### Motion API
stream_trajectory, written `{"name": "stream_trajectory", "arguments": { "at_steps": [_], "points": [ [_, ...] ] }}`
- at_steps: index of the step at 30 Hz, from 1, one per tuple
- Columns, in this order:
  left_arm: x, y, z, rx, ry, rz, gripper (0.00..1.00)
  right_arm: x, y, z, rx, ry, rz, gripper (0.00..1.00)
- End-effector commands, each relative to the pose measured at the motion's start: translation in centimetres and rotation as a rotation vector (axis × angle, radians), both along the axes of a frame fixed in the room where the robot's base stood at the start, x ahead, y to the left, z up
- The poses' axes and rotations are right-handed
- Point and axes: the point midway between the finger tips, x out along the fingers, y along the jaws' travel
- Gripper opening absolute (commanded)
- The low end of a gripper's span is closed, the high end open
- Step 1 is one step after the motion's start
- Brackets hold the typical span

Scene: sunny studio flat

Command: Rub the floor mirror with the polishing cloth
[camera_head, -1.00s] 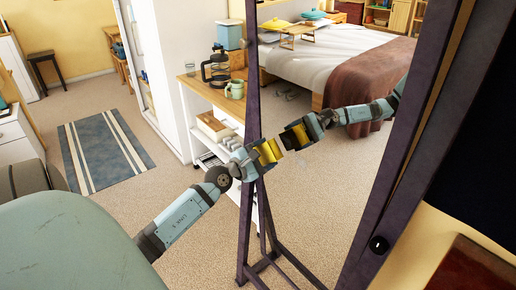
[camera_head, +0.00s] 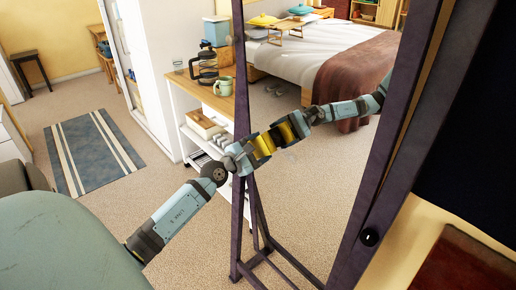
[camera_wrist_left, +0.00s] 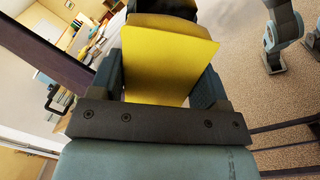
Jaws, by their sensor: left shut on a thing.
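The floor mirror has a dark purple frame (camera_head: 384,140); its glass shows the bed and a reflection of my arm. My left gripper (camera_head: 257,148) is in front of the glass near the left post, shut on the yellow polishing cloth (camera_head: 264,143). The cloth faces its own reflection with almost no gap; whether it touches the glass I cannot tell. In the left wrist view the cloth (camera_wrist_left: 165,58) stands out between the two fingers, and the dark reflected gripper shows just beyond its top edge. My right gripper is not in view.
A white trolley with a wooden top (camera_head: 212,95) stands left of the mirror's near post, bearing a coffee pot (camera_head: 204,68) and a green mug (camera_head: 224,86). A striped rug (camera_head: 95,150) lies at the left. Carpet is open between rug and mirror.

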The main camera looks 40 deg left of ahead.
Motion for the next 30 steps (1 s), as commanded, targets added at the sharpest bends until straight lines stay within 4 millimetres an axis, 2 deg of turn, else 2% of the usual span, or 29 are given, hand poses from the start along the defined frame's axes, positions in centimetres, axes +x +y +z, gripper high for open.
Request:
{"name": "stream_trajectory", "arguments": {
  "at_steps": [30],
  "points": [
    [1.8, -0.3, 0.1, 0.0, 0.0, 0.0, 0.51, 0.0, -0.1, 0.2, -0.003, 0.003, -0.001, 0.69]
  ]
}}
